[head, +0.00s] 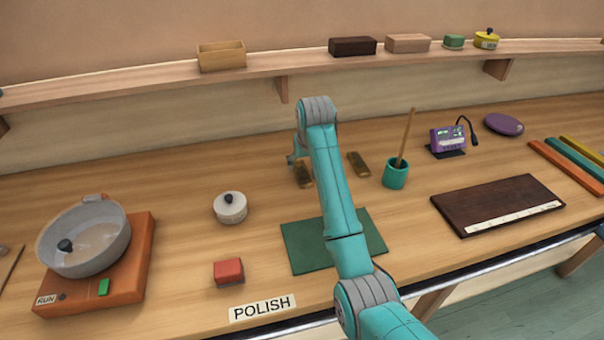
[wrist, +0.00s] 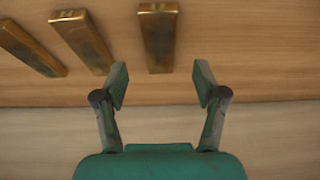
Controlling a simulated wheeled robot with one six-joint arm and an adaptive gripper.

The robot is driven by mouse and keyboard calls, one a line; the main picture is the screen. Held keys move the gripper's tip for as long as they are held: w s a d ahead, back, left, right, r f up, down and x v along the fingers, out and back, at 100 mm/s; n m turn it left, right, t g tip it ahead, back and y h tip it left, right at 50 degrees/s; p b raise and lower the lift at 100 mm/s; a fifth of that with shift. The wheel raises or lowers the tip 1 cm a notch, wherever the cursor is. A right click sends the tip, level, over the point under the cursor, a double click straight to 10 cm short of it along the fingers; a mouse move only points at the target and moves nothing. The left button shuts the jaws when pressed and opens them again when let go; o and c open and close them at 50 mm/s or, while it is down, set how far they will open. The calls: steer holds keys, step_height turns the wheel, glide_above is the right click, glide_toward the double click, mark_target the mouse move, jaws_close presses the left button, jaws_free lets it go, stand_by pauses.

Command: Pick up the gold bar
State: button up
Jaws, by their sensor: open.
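Three gold-brown bars lie on the wooden bench in the wrist view: a left bar (wrist: 30,48), a middle bar (wrist: 82,38) and a right bar (wrist: 158,38). My gripper (wrist: 161,80) is open and empty, with the right bar's near end just beyond and roughly between its fingertips, not between the fingers. In the head view, one bar (head: 303,174) lies beside my gripper and another bar (head: 358,164) lies right of my arm. My arm hides the third bar there, and most of my gripper. Which bar is meant by the gold bar I cannot tell; all look alike.
A teal cup (head: 396,175) with a stick stands right of the bars. A white lidded pot (head: 230,207) is at left, a green mat (head: 300,246) in front. A shelf (head: 270,68) runs along the wall behind. A dark board (head: 495,203) lies at right.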

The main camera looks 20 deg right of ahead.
mark_target(302, 171)
steer(key=shift+x, duration=2.55)
steer(key=shift+w+r, duration=0.15)
jaws_close()
